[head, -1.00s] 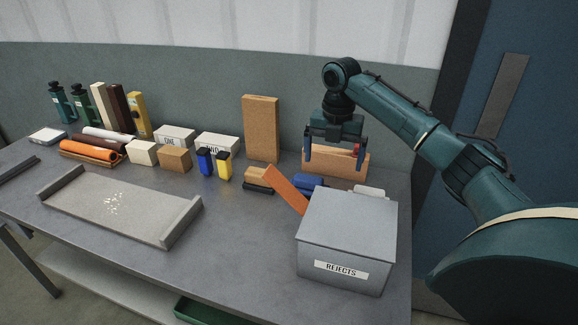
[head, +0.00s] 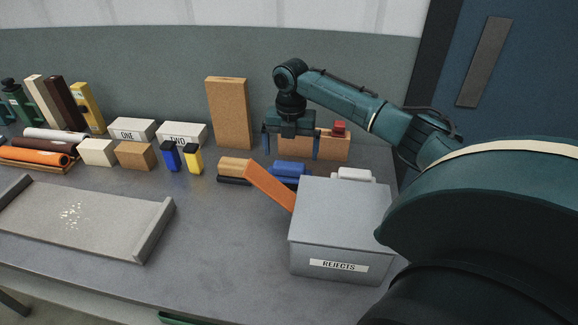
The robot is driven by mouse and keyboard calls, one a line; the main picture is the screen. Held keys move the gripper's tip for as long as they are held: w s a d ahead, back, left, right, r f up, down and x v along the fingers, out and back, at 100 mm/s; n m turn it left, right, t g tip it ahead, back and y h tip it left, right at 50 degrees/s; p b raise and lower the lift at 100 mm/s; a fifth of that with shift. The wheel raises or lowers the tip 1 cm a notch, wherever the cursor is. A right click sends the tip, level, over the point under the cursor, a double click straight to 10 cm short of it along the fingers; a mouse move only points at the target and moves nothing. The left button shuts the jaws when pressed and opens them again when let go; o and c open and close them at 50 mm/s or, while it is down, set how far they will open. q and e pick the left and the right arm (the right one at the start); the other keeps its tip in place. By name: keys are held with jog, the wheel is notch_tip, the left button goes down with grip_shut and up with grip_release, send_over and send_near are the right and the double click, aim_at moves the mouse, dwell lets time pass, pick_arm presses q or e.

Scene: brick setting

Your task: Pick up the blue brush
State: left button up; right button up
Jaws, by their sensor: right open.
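The blue brush (head: 289,170) lies on the grey table behind the lidded grey REJECTS box. An orange slab leans close to its left end, and the box hides part of its near side. My right gripper (head: 291,151) is open and empty, with its two blue fingers pointing down. In the head view it shows just above the blue brush, apart from it, in front of a low wooden box. How far behind or above the brush it is, I cannot tell exactly. My left gripper is not in view.
The REJECTS box (head: 340,228) and the orange slab (head: 270,187) stand in front. A wooden brush (head: 236,168) is to the left, a white item (head: 354,174) to the right. A tall wooden block (head: 228,113) and the low wooden box (head: 334,148) stand behind. The table's middle is clear.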

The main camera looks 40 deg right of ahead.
aim_at(289, 164)
jog(key=f, duration=0.5)
jog(key=shift+s+a+f, duration=0.1)
jog(key=shift+a+f, duration=0.05)
jog(key=shift+a, duration=0.15)
jog(key=c, duration=1.1)
